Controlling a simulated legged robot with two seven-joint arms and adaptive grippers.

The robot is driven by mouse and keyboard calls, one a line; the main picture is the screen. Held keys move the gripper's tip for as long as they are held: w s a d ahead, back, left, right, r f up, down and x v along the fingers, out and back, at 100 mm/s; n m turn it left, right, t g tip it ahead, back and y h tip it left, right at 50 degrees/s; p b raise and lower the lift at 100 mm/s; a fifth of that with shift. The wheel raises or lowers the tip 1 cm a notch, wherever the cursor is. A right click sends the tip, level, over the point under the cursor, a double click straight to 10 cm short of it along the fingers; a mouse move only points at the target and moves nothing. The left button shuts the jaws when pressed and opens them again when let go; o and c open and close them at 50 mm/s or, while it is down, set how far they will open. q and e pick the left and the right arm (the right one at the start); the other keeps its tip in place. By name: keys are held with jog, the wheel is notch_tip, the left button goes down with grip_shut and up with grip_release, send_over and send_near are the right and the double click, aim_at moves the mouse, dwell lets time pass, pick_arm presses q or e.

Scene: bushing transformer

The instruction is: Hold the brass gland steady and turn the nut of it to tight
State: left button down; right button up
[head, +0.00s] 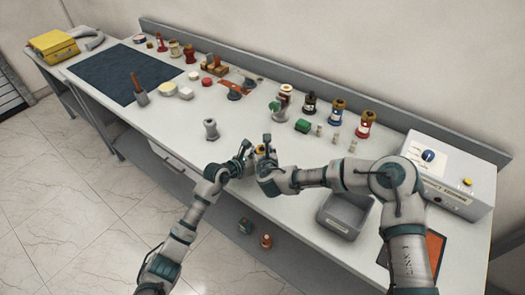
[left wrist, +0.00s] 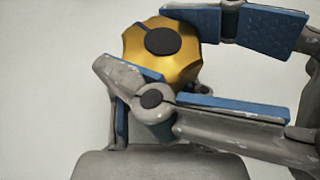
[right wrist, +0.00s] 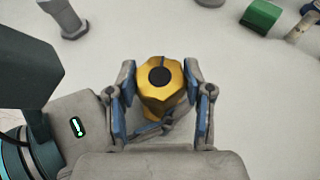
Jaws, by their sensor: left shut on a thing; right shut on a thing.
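The brass gland (head: 260,149) is a small gold, faceted piece with a dark round centre, held between my two grippers near the bench's front edge. In the left wrist view the gland (left wrist: 165,62) is partly covered by crossing fingers. My left gripper (head: 247,151) is shut on the gland from the left; its far finger is mostly hidden. My right gripper (head: 264,163) is shut on the gland from the right. In the right wrist view the gland (right wrist: 162,88) sits between my right gripper's blue-padded fingers. I cannot tell the nut from the body or how tight it is.
A grey bushing-like part (head: 210,130) stands left of my grippers. A grey bin (head: 343,215) lies right of them, in front of a control box (head: 440,175). Several coloured bushings and a green block (head: 302,125) stand behind. A dark mat (head: 125,73) covers the left.

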jog(key=shift+w+m+h, duration=0.1)
jog(key=shift+m+h, duration=0.2)
jog(key=shift+h, duration=0.1)
jog(key=o, duration=1.2)
